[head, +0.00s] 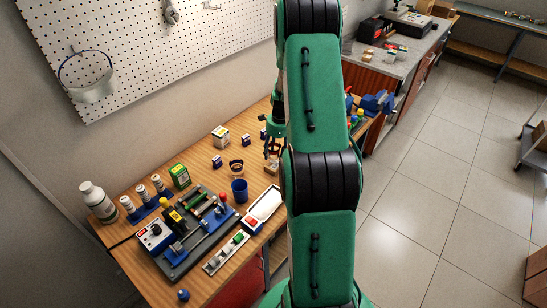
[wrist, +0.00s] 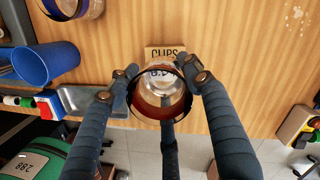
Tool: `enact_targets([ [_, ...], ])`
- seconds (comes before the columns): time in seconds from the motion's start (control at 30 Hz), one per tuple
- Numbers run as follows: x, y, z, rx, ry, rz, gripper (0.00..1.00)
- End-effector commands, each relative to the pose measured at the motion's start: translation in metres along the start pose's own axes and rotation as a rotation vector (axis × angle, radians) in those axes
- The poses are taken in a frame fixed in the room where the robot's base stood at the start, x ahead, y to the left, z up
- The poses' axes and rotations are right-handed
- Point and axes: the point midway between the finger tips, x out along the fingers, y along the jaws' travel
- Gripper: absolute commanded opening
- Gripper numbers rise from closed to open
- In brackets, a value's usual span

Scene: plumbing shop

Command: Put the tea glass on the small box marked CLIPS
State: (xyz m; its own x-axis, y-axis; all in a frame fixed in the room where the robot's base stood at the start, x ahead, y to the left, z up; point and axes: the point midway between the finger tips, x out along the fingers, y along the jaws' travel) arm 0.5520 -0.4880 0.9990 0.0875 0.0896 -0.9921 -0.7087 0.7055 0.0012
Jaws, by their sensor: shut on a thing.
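The tea glass (wrist: 162,98), clear with a dark rim and reddish-brown inside, is between my gripper's fingers (wrist: 163,84) in the wrist view. The fingers are shut on it from both sides. The small tan box marked CLIPS (wrist: 154,51) shows just beyond the glass, which overlaps its lower part and hides some of its print. I cannot tell whether the glass touches the box or is above it. In the head view my gripper (head: 272,146) is over the bench beside my arm, with the tan box (head: 270,168) below it; the glass is too small to make out there.
A blue cup (head: 239,187) and a white tray (head: 264,204) stand close by on the wooden bench (head: 205,152). A dark-rimmed round container (head: 236,167) stands behind the cup. Small blue-and-white boxes (head: 217,161) lie farther left. In the wrist view the bench edge is near the glass.

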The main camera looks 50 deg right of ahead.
Motion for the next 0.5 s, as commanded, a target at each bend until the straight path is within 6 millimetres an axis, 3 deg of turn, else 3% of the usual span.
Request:
enact_targets([
  [0.23,0.024,0.0,-0.003,-0.001,0.0,0.001,0.21],
  [0.5,0.029,0.0,-0.004,-0.001,0.0,0.0,0.21],
])
